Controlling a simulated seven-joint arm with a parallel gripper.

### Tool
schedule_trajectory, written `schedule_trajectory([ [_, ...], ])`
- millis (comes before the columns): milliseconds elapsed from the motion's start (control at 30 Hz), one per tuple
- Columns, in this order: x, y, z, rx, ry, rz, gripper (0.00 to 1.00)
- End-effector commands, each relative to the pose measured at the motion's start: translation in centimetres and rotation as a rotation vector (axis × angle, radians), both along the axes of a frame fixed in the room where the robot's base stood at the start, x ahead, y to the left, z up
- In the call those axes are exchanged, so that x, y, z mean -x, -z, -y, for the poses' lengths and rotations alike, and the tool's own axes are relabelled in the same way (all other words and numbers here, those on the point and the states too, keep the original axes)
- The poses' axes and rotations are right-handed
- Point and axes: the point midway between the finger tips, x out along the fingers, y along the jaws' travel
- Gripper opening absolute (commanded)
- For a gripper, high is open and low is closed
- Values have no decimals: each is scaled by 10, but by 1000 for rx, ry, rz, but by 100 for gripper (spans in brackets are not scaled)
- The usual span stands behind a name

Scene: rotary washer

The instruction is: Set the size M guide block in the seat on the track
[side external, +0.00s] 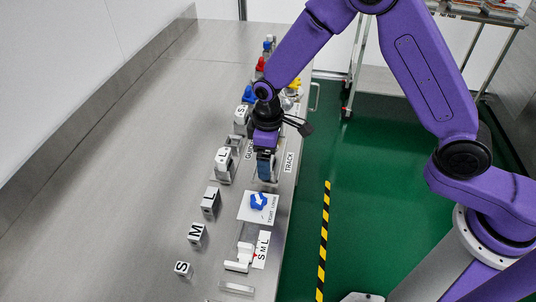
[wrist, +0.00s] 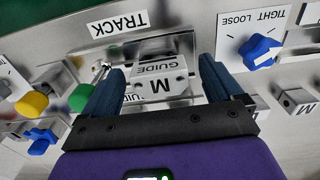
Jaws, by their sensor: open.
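The size M guide block (wrist: 160,84), a pale metal block marked GUIDE and M, shows in the wrist view beside the TRACK label (wrist: 118,24). It lies between the two blue fingers of my gripper (wrist: 162,66), which are open, with a visible gap on the right side. The block appears to be at the track, but its underside and the seat are hidden, so I cannot tell whether it is fully seated. In the side view my gripper (side external: 267,178) points down beside the TRACK label (side external: 289,162) and hides the block.
A blue knob (side external: 258,201) on a TIGHT/LOOSE plate stands in front of my gripper. Other blocks marked L (side external: 222,157), M (side external: 197,234) and S (side external: 182,268) stand to its left. Yellow (wrist: 32,104) and green knobs are close by in the wrist view. The bench's left side is clear.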

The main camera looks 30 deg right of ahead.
Motion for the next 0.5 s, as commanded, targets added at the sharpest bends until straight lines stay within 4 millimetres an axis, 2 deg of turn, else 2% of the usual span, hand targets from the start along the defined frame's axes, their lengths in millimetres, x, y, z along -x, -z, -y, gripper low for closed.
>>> schedule_trajectory([
  [167,-1,-5,0,-1,0,2,93],
  [267,-1,-16,0,-2,0,4,93],
  [500,-1,-63,-1,-4,0,6,93],
])
